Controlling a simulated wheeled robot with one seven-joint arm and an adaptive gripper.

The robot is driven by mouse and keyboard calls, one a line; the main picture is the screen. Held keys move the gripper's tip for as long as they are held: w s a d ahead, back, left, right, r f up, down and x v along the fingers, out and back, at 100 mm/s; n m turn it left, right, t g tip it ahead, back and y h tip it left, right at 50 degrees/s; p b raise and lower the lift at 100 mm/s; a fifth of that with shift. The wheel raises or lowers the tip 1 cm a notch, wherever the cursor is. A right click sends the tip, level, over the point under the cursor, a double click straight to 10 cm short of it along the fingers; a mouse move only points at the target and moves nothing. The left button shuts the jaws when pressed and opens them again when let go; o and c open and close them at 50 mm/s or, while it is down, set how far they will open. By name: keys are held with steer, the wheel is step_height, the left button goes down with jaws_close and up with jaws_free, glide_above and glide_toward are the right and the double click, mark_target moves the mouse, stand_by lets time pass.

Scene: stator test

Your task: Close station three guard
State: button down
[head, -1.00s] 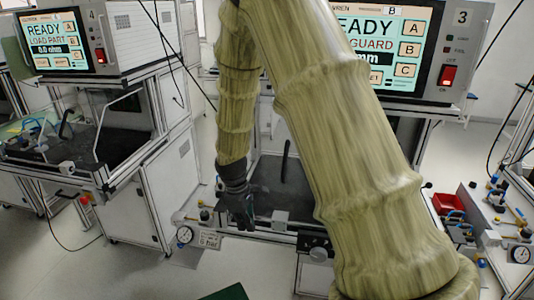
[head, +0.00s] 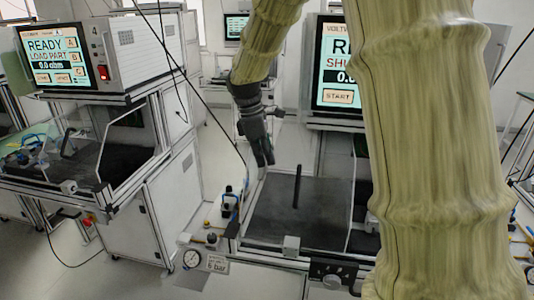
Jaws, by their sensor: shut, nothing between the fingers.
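Station three's screen (head: 334,65) stands right of centre, with its right part hidden behind my arm. Below it is the station's dark flat bed (head: 300,222), with an upright black bar (head: 297,186) near its middle. A pale frame edge (head: 352,185) rises at the bed's right side. I cannot clearly make out the guard's panel, as my arm covers the right of the station. My gripper (head: 265,160) is shut and empty. It points down in the picture near the bed's far left corner, left of the black bar, and appears apart from it.
Station four (head: 150,45) stands at the left, with its own screen and clear side panel. Blue-black clamps (head: 230,200) stand left of the bed.

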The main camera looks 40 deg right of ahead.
steer(key=p+x, duration=0.1)
steer(key=x, duration=0.6)
steer(key=shift+s+d+p, duration=0.1)
steer(key=shift+p, duration=0.25)
steer(key=shift+s+d+p, duration=0.55)
steer(key=shift+s+d, duration=0.45)
steer(key=shift+d, duration=0.15)
steer(key=shift+s+d+f, duration=0.2)
steer(key=shift+d, duration=0.1)
steer(key=shift+d, duration=0.1)
